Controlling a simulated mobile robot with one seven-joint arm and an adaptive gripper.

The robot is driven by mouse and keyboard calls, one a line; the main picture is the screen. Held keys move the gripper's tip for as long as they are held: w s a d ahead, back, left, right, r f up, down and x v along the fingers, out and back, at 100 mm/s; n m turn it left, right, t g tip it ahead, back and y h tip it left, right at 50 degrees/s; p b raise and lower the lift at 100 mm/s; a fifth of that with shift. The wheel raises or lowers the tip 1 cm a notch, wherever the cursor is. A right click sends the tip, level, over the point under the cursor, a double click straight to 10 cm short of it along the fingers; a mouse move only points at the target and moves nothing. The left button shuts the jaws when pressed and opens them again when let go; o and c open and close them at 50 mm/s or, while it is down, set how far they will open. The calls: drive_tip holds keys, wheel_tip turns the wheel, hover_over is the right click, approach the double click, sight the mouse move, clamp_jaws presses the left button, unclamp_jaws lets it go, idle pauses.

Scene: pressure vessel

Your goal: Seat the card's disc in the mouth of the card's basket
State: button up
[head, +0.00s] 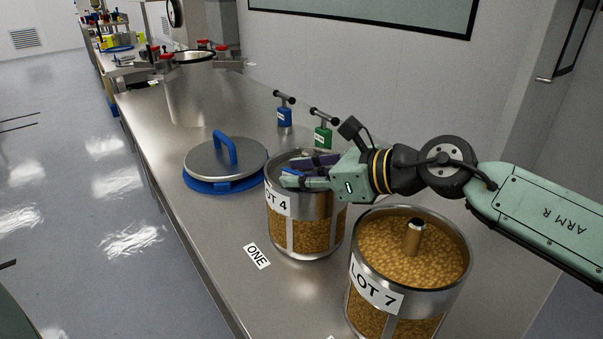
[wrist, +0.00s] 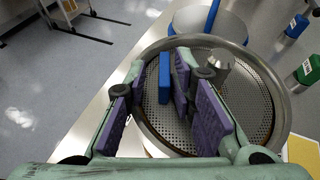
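The LOT 4 basket (head: 306,232) stands upright on the steel bench, filled with brown granules. A grey perforated disc (wrist: 215,112) lies inside its mouth, within the rim (wrist: 281,112); a blue upright tab (wrist: 165,78) and a grey central knob (wrist: 220,66) show on it. I cannot tell whether the disc is fully level. My gripper (head: 300,172) is over this mouth; in the wrist view its purple-padded fingers (wrist: 165,100) stand apart on either side of the tab, with a gap showing. The LOT 7 basket (head: 378,304) has an uncovered mouth showing granules and a central post.
A grey lid with a blue handle (head: 226,160) lies on a blue ring left of LOT 4. A large steel vessel (head: 195,95) stands farther back. Blue (head: 284,115) and green (head: 323,135) handled blocks stand behind LOT 4. A ONE label (head: 257,255) marks the bench front.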

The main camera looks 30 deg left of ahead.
drive_tip(key=shift+d+f, duration=0.1)
drive_tip(key=shift+f, duration=0.6)
drive_tip(key=r+v, duration=0.1)
drive_tip(key=v, duration=1.1)
